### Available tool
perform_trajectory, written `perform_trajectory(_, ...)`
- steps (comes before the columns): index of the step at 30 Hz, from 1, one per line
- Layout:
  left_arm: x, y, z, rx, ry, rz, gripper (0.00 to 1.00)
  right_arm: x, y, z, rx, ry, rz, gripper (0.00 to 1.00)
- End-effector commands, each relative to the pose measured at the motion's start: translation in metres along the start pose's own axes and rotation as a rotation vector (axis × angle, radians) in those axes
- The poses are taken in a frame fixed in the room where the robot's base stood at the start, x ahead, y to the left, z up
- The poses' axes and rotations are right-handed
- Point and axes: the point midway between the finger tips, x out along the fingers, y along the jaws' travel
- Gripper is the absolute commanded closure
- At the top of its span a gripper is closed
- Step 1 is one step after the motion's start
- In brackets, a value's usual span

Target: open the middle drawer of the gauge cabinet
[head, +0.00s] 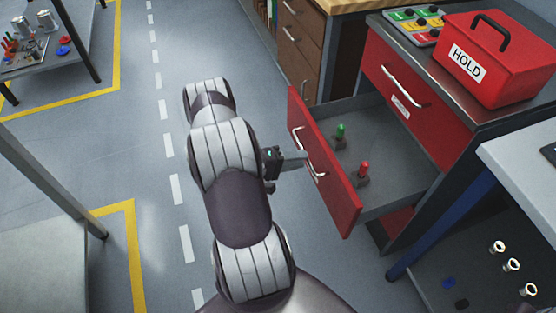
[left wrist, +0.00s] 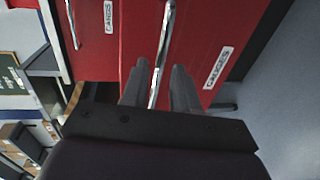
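The red gauge cabinet (head: 385,70) stands at the right in the head view. Its drawer below the top one, the middle drawer (head: 335,185), is pulled well out, showing a grey inside with a green-topped and a red-topped piece. The top drawer above it is closed. My left gripper (head: 300,160) is at the silver handle (head: 311,150) on the open drawer's front. In the left wrist view, the two fingers (left wrist: 160,88) stand on either side of the handle (left wrist: 163,50), with gaps showing, so they look open around it. My right gripper is not in view.
A red HOLD box (head: 495,65) and a tray of coloured pieces (head: 415,25) sit on the cabinet top. A brown drawer unit (head: 300,45) stands behind. A table with a blue leg (head: 450,225) is close at right. Floor left of the drawer is clear.

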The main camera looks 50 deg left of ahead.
Motion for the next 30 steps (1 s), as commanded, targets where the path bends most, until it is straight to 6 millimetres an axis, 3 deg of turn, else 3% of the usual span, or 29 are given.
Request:
perform_trajectory(6,-0.059,0.002,-0.001,0.0,0.006,0.0,0.71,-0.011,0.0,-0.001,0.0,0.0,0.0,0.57)
perform_trajectory(12,-0.087,0.001,0.0,0.0,0.002,0.0,0.71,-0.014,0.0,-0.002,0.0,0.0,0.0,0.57)
perform_trajectory(30,-0.091,0.0,0.0,0.003,0.0,0.0,0.71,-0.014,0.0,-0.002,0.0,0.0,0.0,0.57)
